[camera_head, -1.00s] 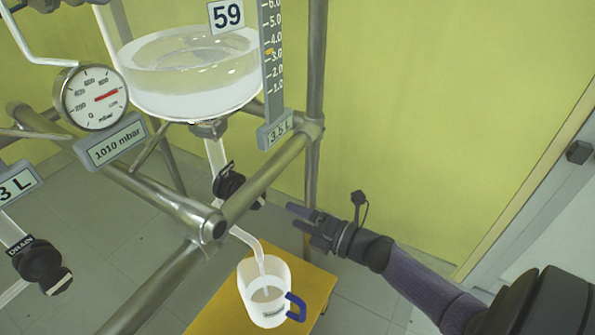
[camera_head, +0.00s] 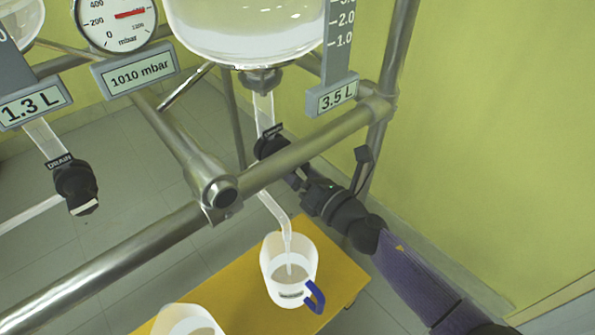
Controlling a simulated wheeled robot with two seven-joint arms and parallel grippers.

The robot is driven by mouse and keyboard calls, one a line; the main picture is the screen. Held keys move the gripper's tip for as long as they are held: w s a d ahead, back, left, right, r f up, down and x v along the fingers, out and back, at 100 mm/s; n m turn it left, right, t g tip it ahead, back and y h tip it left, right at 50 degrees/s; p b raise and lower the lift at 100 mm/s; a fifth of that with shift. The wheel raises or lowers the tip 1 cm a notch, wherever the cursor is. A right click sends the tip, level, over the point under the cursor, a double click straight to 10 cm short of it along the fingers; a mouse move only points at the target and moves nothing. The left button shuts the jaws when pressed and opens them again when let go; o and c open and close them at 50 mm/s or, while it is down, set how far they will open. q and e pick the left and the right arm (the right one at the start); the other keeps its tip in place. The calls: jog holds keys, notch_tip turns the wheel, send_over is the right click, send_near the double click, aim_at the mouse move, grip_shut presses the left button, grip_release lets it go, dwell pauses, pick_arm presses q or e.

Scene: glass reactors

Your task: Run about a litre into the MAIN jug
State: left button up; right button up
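A white jug with a blue handle (camera_head: 288,270) stands upright under the right vessel's outlet spout (camera_head: 279,212). A thin pale stream runs from the spout into it, and liquid shows inside. The jug's label is too small to read. The right glass vessel (camera_head: 250,35) holds clear liquid above a whitish part; its display (camera_head: 338,95) reads 3.5 L. Its black drain valve (camera_head: 270,143) is on the tube above the spout. My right gripper (camera_head: 298,176) is at the lower right of this valve; its fingers are partly hidden, so grip or contact is unclear. My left gripper is out of view.
A second jug (camera_head: 188,322) shows at the bottom edge on the yellow stand (camera_head: 345,270). Metal rails (camera_head: 320,133) cross in front of the tubes. Another drain valve (camera_head: 76,187) hangs at left beneath a 1.3 L display (camera_head: 35,106). A gauge (camera_head: 117,18) is at the top.

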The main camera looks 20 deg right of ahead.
jog(key=shift+w+a, duration=0.1)
jog(key=shift+w, duration=0.15)
jog(key=shift+c, duration=0.3)
jog(key=c, duration=1.1)
